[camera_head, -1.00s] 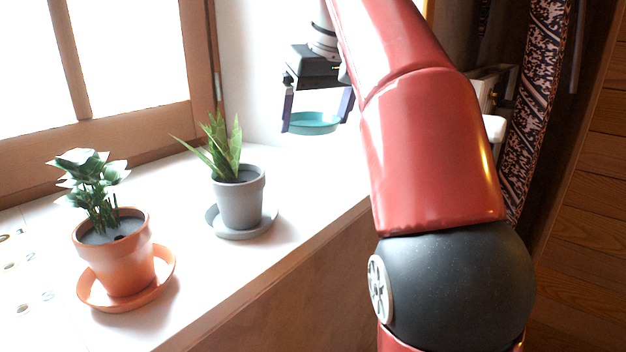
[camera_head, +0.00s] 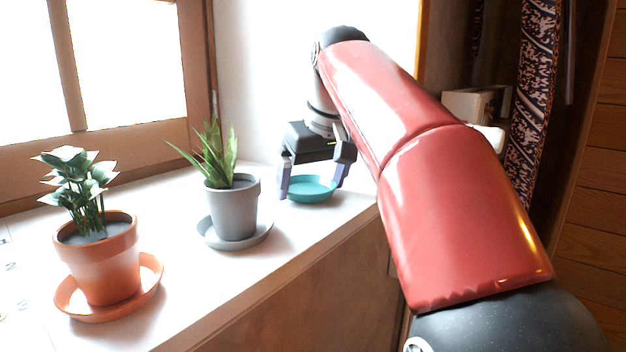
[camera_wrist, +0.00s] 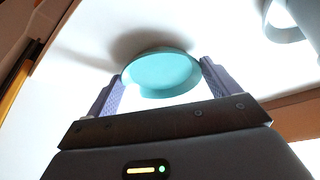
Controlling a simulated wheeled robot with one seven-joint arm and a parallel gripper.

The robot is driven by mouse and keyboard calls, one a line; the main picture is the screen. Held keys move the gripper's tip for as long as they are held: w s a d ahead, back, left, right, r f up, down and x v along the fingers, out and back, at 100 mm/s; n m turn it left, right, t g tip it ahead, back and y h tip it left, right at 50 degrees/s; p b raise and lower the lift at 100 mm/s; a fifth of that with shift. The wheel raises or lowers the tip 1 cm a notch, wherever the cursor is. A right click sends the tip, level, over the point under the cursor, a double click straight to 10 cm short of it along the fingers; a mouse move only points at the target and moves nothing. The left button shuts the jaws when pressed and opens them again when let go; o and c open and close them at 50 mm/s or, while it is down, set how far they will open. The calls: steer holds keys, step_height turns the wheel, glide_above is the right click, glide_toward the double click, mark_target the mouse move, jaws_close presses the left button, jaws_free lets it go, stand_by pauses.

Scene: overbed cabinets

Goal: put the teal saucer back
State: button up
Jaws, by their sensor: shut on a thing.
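The teal saucer (camera_head: 312,189) is between the fingers of my gripper (camera_head: 313,186), at the far right end of the white sill in the head view. My gripper points down and is shut on the saucer across its width. In the wrist view the saucer (camera_wrist: 161,73) looks round, shallow and empty, with a finger of my gripper (camera_wrist: 161,85) at each side. A shadow lies beside it on the sill. I cannot tell whether its underside touches the sill or hangs just above it.
A grey pot with a spiky plant (camera_head: 233,207) stands on a grey saucer (camera_head: 262,233), left of my gripper. A terracotta pot (camera_head: 100,262) stands on an orange saucer (camera_head: 150,285) farther left. The window frame (camera_head: 110,160) is behind. The sill's front edge (camera_head: 330,235) drops off.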

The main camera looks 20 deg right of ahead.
steer(key=shift+f, duration=0.25)
steer(key=o, duration=0.8)
steer(key=p+v, duration=0.2)
steer(key=v, duration=0.6)
steer(key=shift+d, duration=0.15)
steer(key=shift+s+f, duration=0.1)
